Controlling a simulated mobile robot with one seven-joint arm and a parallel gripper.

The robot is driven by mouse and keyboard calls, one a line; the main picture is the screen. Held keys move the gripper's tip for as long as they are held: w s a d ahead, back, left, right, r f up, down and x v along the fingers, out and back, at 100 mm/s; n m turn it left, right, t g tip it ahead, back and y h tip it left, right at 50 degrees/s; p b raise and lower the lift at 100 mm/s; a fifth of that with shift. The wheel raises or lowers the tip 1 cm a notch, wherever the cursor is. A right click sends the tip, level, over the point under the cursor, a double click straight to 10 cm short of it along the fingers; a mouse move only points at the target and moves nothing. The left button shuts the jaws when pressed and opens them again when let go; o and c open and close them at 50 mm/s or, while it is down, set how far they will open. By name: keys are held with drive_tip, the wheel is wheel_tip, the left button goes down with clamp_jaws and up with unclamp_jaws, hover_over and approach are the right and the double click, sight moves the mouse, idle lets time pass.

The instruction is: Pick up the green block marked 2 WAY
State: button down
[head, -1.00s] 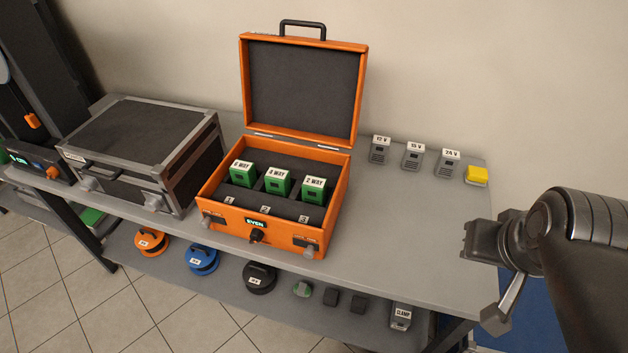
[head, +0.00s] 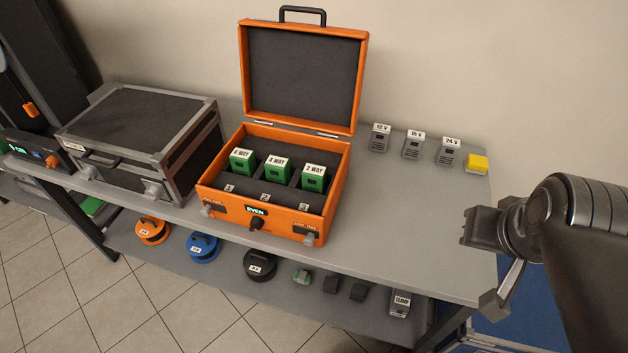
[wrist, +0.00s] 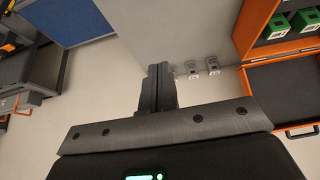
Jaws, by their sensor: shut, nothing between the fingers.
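The green block marked 2 WAY (head: 314,178) stands upright in the right-hand slot, numbered 3, of the open orange case (head: 272,222). Two other green blocks stand left of it: one marked 4 WAY (head: 277,171), and one at the far left (head: 242,161) whose label is hard to read. In the wrist view two green blocks show at the top right in the orange case (wrist: 245,45). My gripper (wrist: 160,72) is shut and empty, its fingers together. In the head view my arm is at the right, well away from the case; the fingertips are not clear there.
Grey blocks marked 12 V (head: 380,138), 15 V (head: 413,145) and 24 V (head: 448,151) and a yellow block (head: 476,163) stand along the wall. A black flight case (head: 140,135) is left of the orange case. The bench (head: 400,230) is bare at its right front.

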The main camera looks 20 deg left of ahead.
drive_tip(key=c, duration=2.1)
unclamp_jaws()
drive_tip(key=o, duration=1.3)
